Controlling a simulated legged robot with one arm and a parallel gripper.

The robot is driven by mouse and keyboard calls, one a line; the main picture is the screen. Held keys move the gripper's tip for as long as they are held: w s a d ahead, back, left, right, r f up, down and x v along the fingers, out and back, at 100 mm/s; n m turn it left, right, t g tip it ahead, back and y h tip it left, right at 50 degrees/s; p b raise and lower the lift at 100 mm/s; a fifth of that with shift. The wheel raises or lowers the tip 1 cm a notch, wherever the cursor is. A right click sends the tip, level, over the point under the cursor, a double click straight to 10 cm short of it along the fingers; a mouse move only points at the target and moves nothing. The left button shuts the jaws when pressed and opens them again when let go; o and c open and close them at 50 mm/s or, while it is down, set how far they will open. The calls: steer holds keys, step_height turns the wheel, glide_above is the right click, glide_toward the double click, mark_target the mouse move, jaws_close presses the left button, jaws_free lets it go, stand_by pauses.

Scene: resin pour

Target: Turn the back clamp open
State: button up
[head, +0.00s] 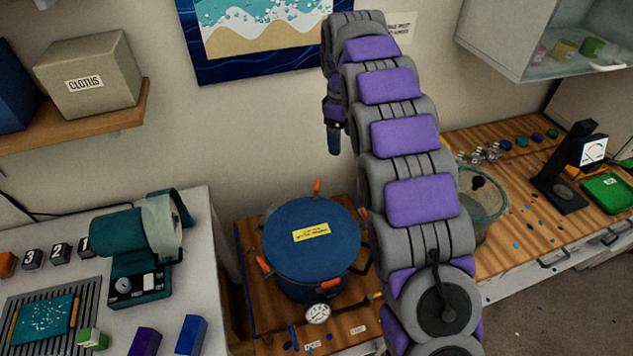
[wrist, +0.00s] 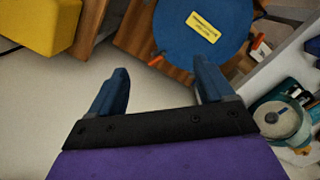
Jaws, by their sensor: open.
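The blue pressure pot (head: 308,240) stands on a wooden bench in the head view, its round lid carrying a yellow label and orange-tipped clamps around the rim. The back clamp (head: 317,187) shows at the far edge of the lid with its orange tip upright. The pot lid also shows at the top of the wrist view (wrist: 203,35), with an orange clamp handle (wrist: 155,60) at its edge. My gripper (wrist: 158,85) is open and empty, apart from the pot. In the head view my gripper (head: 334,138) hangs above and behind the pot, near the wall.
A pressure gauge (head: 317,313) sits at the pot's front. A clear round vessel (head: 485,200) stands on the right bench. A teal machine (head: 146,240) stands on the left table. A shelf with a cloths box (head: 88,75) juts out at upper left.

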mark_target(317, 189)
steer(key=w+a+f+n, duration=0.5)
steer(key=w+a+f, duration=0.2)
steer(key=w+f, duration=0.1)
steer(key=shift+y, duration=0.3)
steer(key=f+b, duration=0.1)
steer(key=f, duration=0.5)
steer(key=f+b, duration=0.1)
steer(key=f, duration=0.5)
steer(key=f+b, duration=0.1)
steer(key=f, duration=0.4)
steer(key=shift+s+d+f, duration=0.15)
steer(key=shift+d+f, duration=0.1)
steer(key=shift+f, duration=0.15)
steer(key=c, duration=1)
